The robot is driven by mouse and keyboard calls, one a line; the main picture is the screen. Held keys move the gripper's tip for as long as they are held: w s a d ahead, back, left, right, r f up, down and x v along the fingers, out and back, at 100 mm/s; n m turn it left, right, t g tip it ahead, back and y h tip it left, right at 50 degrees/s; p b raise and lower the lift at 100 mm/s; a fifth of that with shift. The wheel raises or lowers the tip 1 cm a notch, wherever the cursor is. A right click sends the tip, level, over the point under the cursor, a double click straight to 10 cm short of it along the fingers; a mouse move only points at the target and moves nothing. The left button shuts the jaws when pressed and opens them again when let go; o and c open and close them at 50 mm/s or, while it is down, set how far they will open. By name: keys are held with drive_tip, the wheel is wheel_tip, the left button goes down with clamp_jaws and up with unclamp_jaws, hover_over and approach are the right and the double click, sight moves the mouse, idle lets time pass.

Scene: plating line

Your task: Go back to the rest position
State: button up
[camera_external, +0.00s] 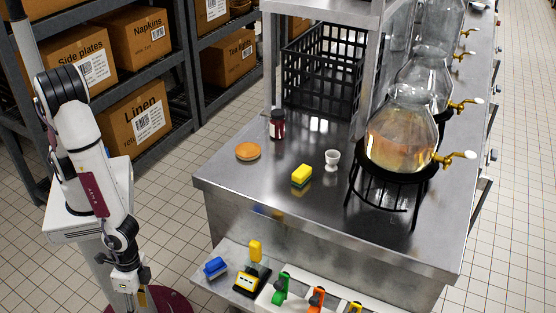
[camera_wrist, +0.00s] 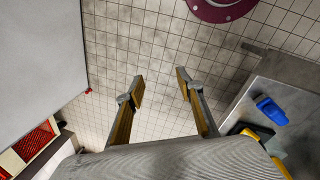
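My gripper (camera_external: 134,290) hangs low at the bottom left of the external view, beside my base and left of the lower shelf. In the wrist view my gripper (camera_wrist: 158,88) points down at the tiled floor, its two fingers apart with nothing between them. My arm is folded down from its shoulder along the base. No object touches the fingers.
A steel table (camera_external: 225,185) carries a bun (camera_external: 248,151), a yellow sponge (camera_external: 301,176), a white cup (camera_external: 332,160) and a dark jar (camera_external: 277,124). Shelving with cartons stands behind.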

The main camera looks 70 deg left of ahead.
drive_tip(key=w+a+r+m, duration=0.1)
drive_tip(key=w+a+r, duration=0.3)
drive_tip(key=a+r, duration=0.4)
drive_tip(key=w+a+r+m, duration=0.1)
drive_tip(key=w+a+r, duration=0.2)
drive_tip(key=a+r, duration=0.45)
drive_tip(key=w+a+r+n+t, duration=0.1)
drive_tip(key=a+r+n+t, duration=0.2)
drive_tip(key=a+r, duration=0.5)
drive_tip(key=w+a+r+n+t+y, duration=0.1)
drive_tip(key=w+a+r+n+t, duration=0.1)
drive_tip(key=a+r, duration=0.7)
drive_tip(key=a+n+t, duration=0.1)
drive_tip(key=a, duration=0.4)
drive_tip(key=shift+r+t+y, duration=0.15)
drive_tip(key=shift+t+y, duration=0.15)
